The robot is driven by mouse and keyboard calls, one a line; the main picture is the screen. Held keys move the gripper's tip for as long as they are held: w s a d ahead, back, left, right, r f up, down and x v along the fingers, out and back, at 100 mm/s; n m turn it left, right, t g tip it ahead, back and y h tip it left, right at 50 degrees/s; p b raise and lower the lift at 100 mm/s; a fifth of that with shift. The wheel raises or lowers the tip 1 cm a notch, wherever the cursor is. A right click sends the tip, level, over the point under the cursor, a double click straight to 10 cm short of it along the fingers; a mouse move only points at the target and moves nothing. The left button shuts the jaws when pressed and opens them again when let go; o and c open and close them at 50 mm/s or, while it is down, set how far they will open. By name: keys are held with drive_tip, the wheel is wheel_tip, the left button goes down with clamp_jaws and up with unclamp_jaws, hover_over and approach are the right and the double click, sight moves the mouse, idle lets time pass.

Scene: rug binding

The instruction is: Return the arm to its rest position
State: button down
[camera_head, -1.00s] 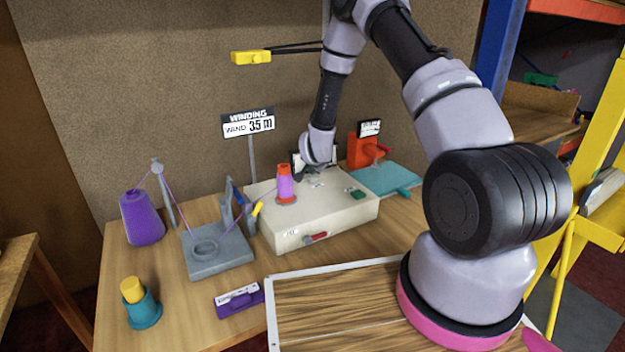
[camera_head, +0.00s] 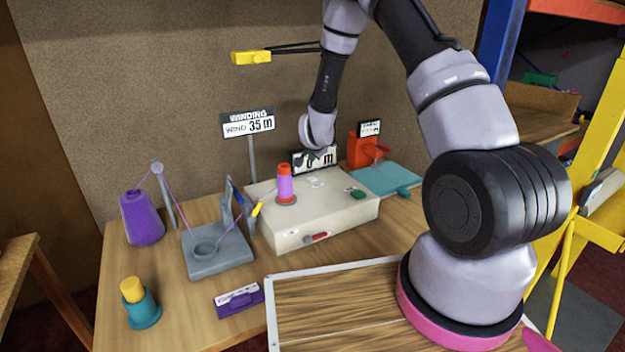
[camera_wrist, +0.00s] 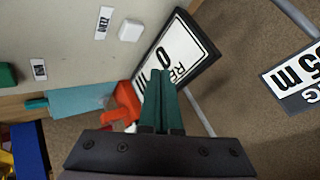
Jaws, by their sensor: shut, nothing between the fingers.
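My gripper (camera_wrist: 162,100) shows in the wrist view with its green fingers together and nothing between them. In the head view its fingers cannot be made out; the end of my arm is above the back of the white winding machine (camera_head: 310,222). In the wrist view the fingers appear in front of a black-framed display (camera_wrist: 182,55), partly covering its writing. That display also stands at the machine's back edge in the head view (camera_head: 314,160). My arm arches up from the right and down toward the machine.
A pink-purple spool (camera_head: 286,183) stands on the machine. A sign reading 35 m (camera_head: 248,123) is behind it. An orange device (camera_head: 362,150) and blue plate (camera_head: 384,179) are to the right. A purple cone (camera_head: 141,218) and grey thread stand (camera_head: 217,252) are left. A yellow block (camera_head: 251,57) hangs above.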

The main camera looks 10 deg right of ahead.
drive_tip(key=shift+r, duration=0.1)
drive_tip(key=s+d+r+n+y, duration=0.1)
drive_tip(key=s+r, duration=0.3)
drive_tip(key=r, duration=0.5)
drive_tip(key=s+r+n+y, duration=0.1)
drive_tip(key=s+r, duration=0.2)
drive_tip(key=r, duration=0.6)
drive_tip(key=s+d+r+n+y, duration=0.1)
drive_tip(key=s+r, duration=0.3)
drive_tip(key=r, duration=0.5)
drive_tip(key=s+d+r+n, duration=0.1)
drive_tip(key=s+r, duration=0.2)
drive_tip(key=s, duration=0.6)
drive_tip(key=s+d+r+n+g, duration=0.1)
drive_tip(key=s+r, duration=0.2)
drive_tip(key=s, duration=0.6)
drive_tip(key=s+d+r+n+g, duration=0.1)
drive_tip(key=s+r, duration=0.3)
drive_tip(key=s, duration=0.6)
drive_tip(key=shift+d, duration=0.6)
